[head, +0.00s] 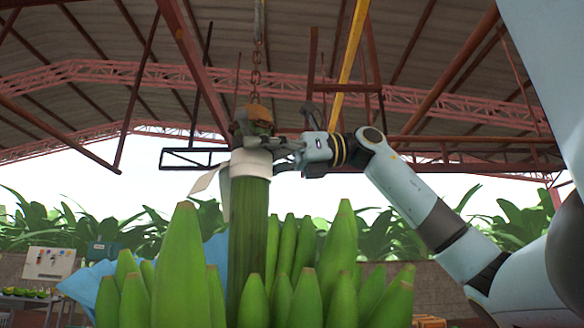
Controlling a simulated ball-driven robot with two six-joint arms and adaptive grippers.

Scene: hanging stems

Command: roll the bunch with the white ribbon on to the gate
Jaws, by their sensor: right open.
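A large bunch of green bananas (181,265) hangs close in front of me in the head view. Its thick green stem (249,230) rises to a white ribbon (251,163) wrapped near the top, with a loose tail at the left. Above the ribbon the stem's top meets an orange-brown hanger (259,115) on a chain (255,75). My right gripper (277,156) comes in from the right at ribbon height, open, its fingers at the stem's right side. I cannot tell whether they touch it. My left gripper is out of view. I cannot make out the gate.
A yellow beam (350,55) and red roof trusses (440,100) run overhead. A table with small items (25,294) stands at far left, below a pale board (48,262). Blue sheeting (90,284) shows behind the bunch. An orange crate (430,321) lies low at right.

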